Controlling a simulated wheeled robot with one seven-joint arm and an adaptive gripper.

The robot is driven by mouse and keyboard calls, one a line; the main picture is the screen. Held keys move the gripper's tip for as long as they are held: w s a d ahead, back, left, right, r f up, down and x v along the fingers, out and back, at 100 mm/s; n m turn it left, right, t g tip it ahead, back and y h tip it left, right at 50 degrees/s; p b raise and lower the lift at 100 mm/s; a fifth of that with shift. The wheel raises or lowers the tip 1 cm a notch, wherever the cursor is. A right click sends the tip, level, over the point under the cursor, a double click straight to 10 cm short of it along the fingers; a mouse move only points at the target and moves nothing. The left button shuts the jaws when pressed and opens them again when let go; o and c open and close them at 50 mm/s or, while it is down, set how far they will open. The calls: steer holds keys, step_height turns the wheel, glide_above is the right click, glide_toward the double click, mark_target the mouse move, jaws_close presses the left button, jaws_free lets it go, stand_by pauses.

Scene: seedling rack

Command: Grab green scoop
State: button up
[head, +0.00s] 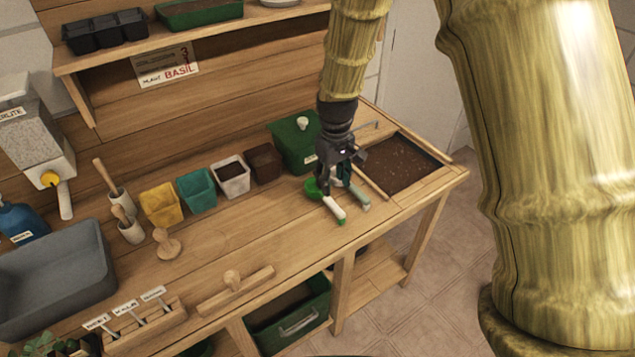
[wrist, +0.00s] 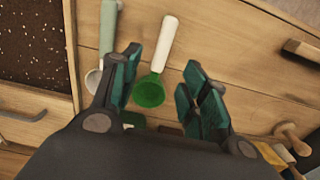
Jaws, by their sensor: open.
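The green scoop (wrist: 149,92) has a round green bowl, a short green neck and a white handle. In the wrist view it lies on the wooden bench top between the two open fingers of my gripper (wrist: 158,88). The fingers are apart from it on either side.
A soil tray (head: 440,156) is set into the bench at the right. A green lidded box (head: 290,145) stands behind my gripper, with white (head: 231,182), teal (head: 196,192) and yellow (head: 160,206) pots to the left. The bench front near the scoop is clear.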

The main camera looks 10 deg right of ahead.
mark_target(328, 201)
steer(key=shift+w+a+r, duration=0.1)
steer(key=shift+w+r, duration=0.05)
steer(key=shift+w, duration=0.45)
steer(key=shift+w+f, duration=0.1)
steer(key=shift+f, duration=0.1)
step_height(328, 201, down, 4)
steer(key=shift+r+p, duration=0.2)
steer(key=shift+p, duration=0.45)
steer(key=shift+f, duration=0.3)
steer(key=shift+s+f, duration=0.25)
steer(key=shift+w+a+f+p, duration=0.15)
steer(key=shift+f+p, duration=0.4)
steer(key=shift+f, duration=0.15)
steer(key=shift+w+a+f+p, duration=0.1)
steer(key=shift+w+f+p, duration=0.05)
steer(key=shift+f+p, duration=0.5)
steer(key=shift+f, duration=1.2)
steer(key=shift+c, duration=0.4)
